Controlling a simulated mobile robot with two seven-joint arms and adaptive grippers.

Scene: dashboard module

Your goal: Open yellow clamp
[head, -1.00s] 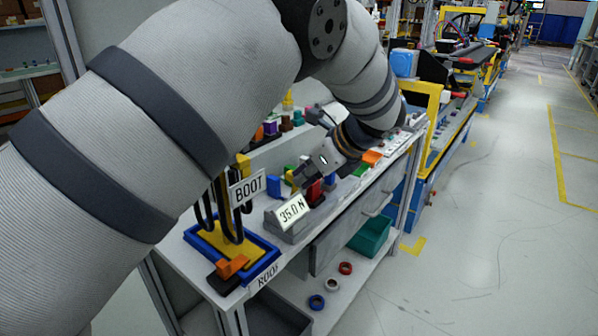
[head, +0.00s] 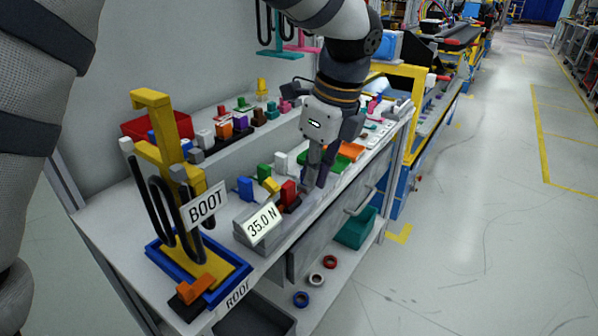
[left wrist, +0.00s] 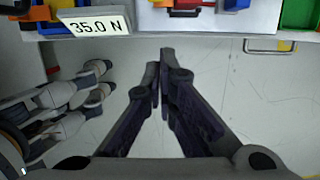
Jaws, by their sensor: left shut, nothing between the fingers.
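A small yellow lever-like part (head: 271,185) stands among coloured parts on the bench, just behind a red part (head: 289,192); I take it to be the yellow clamp. Its lower portion is partly hidden by neighbours. My left gripper (head: 314,183) points down to the right of the red part, near the bench's front edge, apart from the yellow part. In the left wrist view its fingertips (left wrist: 160,58) are together with nothing between them, over the floor in front of the bench edge. My right gripper is not visible.
A taller yellow fixture (head: 165,140) with black loops stands in a blue tray (head: 205,300) at the left. A grey block with a "35.0 N" sign (head: 262,226) is beside it. Blue (head: 245,188), green (head: 263,172) and white (head: 280,160) parts crowd the yellow one. The aisle floor is clear.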

